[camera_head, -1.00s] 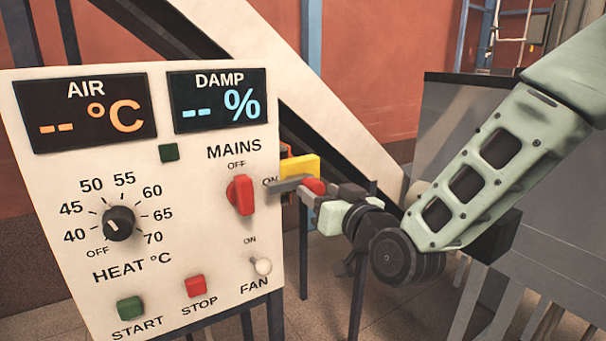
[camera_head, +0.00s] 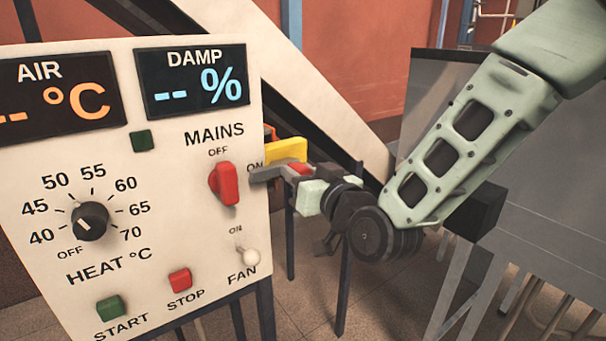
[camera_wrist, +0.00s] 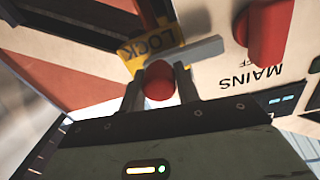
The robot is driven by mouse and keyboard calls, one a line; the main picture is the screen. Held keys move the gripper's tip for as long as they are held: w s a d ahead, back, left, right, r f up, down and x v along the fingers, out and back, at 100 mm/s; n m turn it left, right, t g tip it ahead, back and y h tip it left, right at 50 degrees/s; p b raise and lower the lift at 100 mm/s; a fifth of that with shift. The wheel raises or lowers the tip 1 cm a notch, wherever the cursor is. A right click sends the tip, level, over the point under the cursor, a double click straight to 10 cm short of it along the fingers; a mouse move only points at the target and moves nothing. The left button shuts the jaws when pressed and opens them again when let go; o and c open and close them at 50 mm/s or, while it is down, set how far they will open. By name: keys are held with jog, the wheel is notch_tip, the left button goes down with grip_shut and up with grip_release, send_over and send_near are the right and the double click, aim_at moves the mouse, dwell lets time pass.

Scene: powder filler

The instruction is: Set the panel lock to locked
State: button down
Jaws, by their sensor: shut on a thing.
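The panel lock is at the right edge of the control panel. Its yellow plate (camera_head: 286,150) reads LOCK in the wrist view (camera_wrist: 133,50). A grey bar (camera_head: 268,173) lies in front of the plate and also shows in the wrist view (camera_wrist: 195,52). A red knob (camera_wrist: 159,82) sits at the bar, between my fingers. My gripper (camera_wrist: 160,88) is shut on this red knob. In the head view my gripper (camera_head: 302,178) reaches the lock from the right, and its fingers partly cover the knob. I see no marks for the lock's positions.
The panel (camera_head: 160,260) carries a red MAINS switch (camera_head: 224,184) close to the left of the lock. A HEAT dial (camera_head: 90,221), a FAN toggle (camera_head: 250,257), a green START button (camera_head: 110,307) and a red STOP button (camera_head: 180,280) are also on it. A grey cabinet (camera_head: 530,200) stands at right.

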aim_at(278, 171)
jog(key=shift+s+a+b, duration=0.35)
jog(key=shift+s+a, duration=0.1)
jog(key=shift+a, duration=0.2)
jog(key=shift+s+a+b, duration=0.35)
jog(key=shift+s+a, duration=0.1)
jog(key=shift+a, duration=0.15)
jog(key=c, duration=1)
grip_release()
jog(key=shift+a, duration=0.1)
jog(key=shift+c, duration=0.2)
